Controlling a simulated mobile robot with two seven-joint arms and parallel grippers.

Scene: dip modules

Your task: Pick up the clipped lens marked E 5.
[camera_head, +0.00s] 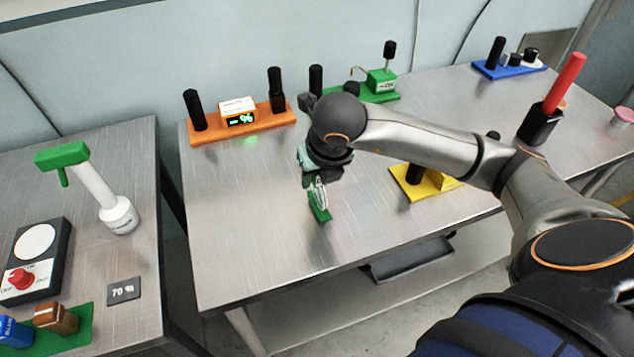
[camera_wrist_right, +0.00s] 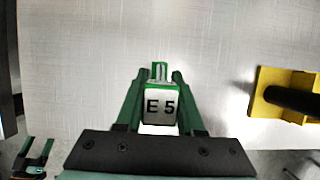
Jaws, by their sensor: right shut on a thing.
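The clipped lens marked E 5 (camera_wrist_right: 160,107) shows a white face with black lettering and green edges in the right wrist view. It also shows small and green in the head view (camera_head: 321,213), over the front part of the middle steel table. My right gripper (camera_wrist_right: 160,78) is shut on it, with one green finger on each side. In the head view my right gripper (camera_head: 318,182) points down at the lens, and the wrist partly hides it. I cannot tell whether the lens touches the table.
A yellow block with a black post (camera_head: 424,182) stands right of the lens. An orange module (camera_head: 242,124) with a lit display and a green module (camera_head: 381,83) stand behind. A black holder with a red rod (camera_head: 541,124) is at right. The table's left front is clear (camera_head: 240,230).

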